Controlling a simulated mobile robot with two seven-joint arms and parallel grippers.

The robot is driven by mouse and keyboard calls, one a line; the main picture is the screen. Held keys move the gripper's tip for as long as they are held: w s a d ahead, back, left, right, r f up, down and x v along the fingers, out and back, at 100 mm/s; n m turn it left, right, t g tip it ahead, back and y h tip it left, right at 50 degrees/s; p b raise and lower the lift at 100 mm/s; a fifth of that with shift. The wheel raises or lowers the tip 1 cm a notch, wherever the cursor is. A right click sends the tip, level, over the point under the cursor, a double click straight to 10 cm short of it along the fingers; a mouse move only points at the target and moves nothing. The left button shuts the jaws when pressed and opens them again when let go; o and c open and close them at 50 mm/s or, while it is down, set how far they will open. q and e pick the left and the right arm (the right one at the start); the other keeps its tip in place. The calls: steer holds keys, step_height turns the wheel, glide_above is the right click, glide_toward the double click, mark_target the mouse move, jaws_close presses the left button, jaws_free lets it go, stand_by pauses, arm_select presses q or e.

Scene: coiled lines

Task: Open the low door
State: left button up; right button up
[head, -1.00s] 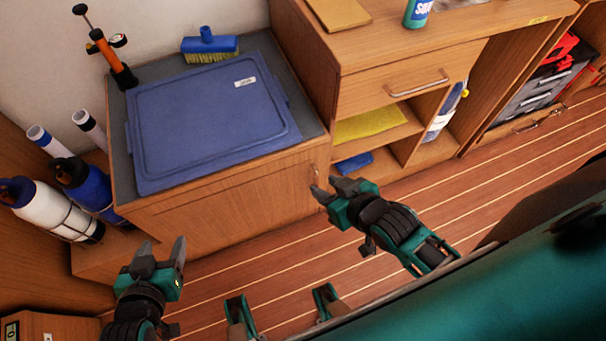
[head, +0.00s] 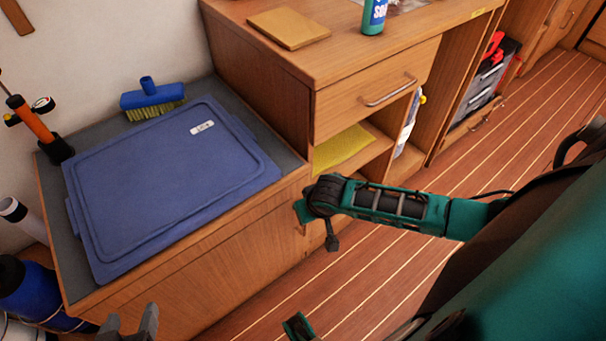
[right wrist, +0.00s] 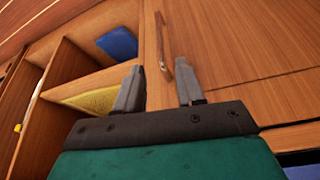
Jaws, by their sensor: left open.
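The low door (head: 225,268) is the wooden front of the cabinet under the blue lid; it looks shut. Its small upright metal handle (right wrist: 163,45) shows in the right wrist view, near the door's edge beside the open shelves. My right gripper (right wrist: 158,86) is open, its two fingers apart, with the handle lying ahead between their tips; I cannot tell whether they touch it. In the head view my right wrist hides the handle and most of that gripper. My left gripper (head: 130,325) is open and empty at the bottom edge, in front of the cabinet's left part.
The blue lid (head: 165,180) and a blue brush (head: 152,98) lie on the cabinet top. Right of it, a taller unit has a drawer (head: 375,88) and shelves with a yellow cloth (head: 342,150) and a blue sponge (right wrist: 117,42). Bottles stand at left. The striped floor (head: 370,270) in front is clear.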

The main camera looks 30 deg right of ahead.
steer(key=b, duration=0.3)
glide_above(304, 233)
step_height(304, 233, down, 7)
steer(key=shift+w+d+f+b, duration=0.1)
steer(key=shift+w+f+b, duration=0.1)
steer(key=shift+f+b, duration=0.25)
arm_select(q)
step_height(304, 233, down, 5)
steer(key=shift+d+r, duration=0.15)
steer(key=shift+r, duration=0.05)
arm_select(e)
steer(key=shift+f, duration=0.15)
arm_select(q)
steer(key=shift+r, duration=0.2)
arm_select(e)
steer(key=shift+c, duration=0.6)
jaws_close()
arm_select(q)
steer(key=shift+w, duration=0.15)
